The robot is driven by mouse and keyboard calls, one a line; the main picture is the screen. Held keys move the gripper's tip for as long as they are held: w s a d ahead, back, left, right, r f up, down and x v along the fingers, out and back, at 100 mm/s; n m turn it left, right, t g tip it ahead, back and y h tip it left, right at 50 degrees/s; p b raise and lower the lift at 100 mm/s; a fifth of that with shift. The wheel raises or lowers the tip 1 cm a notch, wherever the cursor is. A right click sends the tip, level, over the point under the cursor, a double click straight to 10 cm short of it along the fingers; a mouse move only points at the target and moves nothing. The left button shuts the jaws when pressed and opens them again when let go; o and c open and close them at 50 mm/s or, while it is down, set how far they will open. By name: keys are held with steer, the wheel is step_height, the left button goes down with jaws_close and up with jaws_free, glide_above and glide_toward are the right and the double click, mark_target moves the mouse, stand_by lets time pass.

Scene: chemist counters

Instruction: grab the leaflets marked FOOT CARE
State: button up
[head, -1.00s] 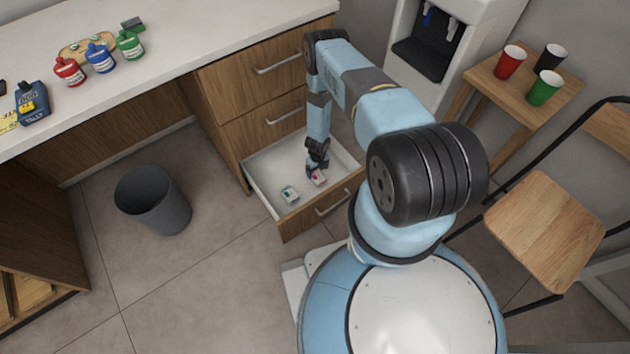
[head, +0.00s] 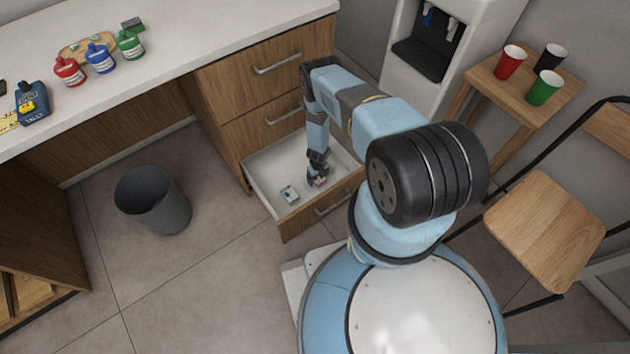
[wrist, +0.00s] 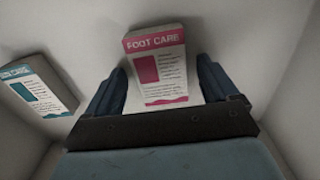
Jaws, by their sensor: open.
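The FOOT CARE leaflets (wrist: 158,65) are a small white stack with a pink title band. They lie in the open bottom drawer (head: 272,168). My gripper (wrist: 160,85) is open, with one finger on each side of the leaflets in the wrist view; I cannot tell whether it touches them. In the head view my gripper (head: 316,182) is down inside the drawer and mostly hides the leaflets. A second stack with a teal band (wrist: 36,85) lies to the left, apart from the gripper. It also shows in the head view (head: 289,195).
The drawer front (head: 322,207) and its side walls stand close around my gripper. A grey bin (head: 155,200) stands on the floor to the left. A small table (head: 510,95) with cups and a wooden chair (head: 545,225) are on the right.

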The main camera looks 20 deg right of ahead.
steer(key=c, duration=1.2)
steer(key=shift+o, duration=0.2)
steer(key=shift+r, duration=0.1)
